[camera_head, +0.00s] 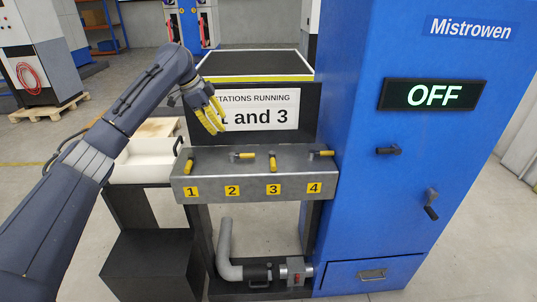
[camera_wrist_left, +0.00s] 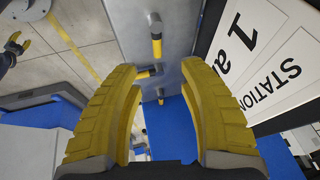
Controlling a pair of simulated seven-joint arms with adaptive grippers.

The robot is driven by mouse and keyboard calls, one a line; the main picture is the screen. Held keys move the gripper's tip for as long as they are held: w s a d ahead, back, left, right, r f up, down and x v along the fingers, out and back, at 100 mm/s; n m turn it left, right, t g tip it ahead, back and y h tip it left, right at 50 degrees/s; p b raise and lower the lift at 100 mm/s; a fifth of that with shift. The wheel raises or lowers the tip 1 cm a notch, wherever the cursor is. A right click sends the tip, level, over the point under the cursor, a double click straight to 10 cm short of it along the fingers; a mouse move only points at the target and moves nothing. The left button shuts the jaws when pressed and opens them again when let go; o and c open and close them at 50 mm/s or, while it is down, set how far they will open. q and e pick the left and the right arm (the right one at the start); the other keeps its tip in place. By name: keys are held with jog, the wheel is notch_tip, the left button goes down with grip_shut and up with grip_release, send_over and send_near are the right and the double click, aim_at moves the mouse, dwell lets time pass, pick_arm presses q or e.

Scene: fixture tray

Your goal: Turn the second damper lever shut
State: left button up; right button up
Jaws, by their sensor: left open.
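A grey panel (camera_head: 215,174) carries a row of yellow-gripped levers numbered 1 to 4. The second lever (camera_head: 246,155) lies sideways along the panel, its grip to the right of its pivot. The first lever (camera_head: 188,166) and third lever (camera_head: 272,163) point towards me; the fourth lever (camera_head: 324,153) lies sideways. My left gripper (camera_head: 212,120) is open and empty, above and behind the panel's left part. In the left wrist view, what looks like the second lever (camera_wrist_left: 156,45) shows beyond its open fingertips (camera_wrist_left: 158,72). A grey and yellow part at that view's left edge may be my right gripper.
A sign (camera_head: 265,110) behind the panel reads stations running 1 and 3, partly covered by my gripper. The blue cabinet (camera_head: 370,215) on the right has a display (camera_head: 434,95) reading OFF. A white tray (camera_head: 145,173) stands left of the panel. The space in front of the levers is clear.

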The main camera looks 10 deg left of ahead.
pick_arm(q)
jog(key=d, duration=0.2)
send_near(245, 154)
jog(key=shift+m, duration=0.4)
jog(key=x, duration=1)
jog(key=shift+c, duration=0.2)
grip_shut()
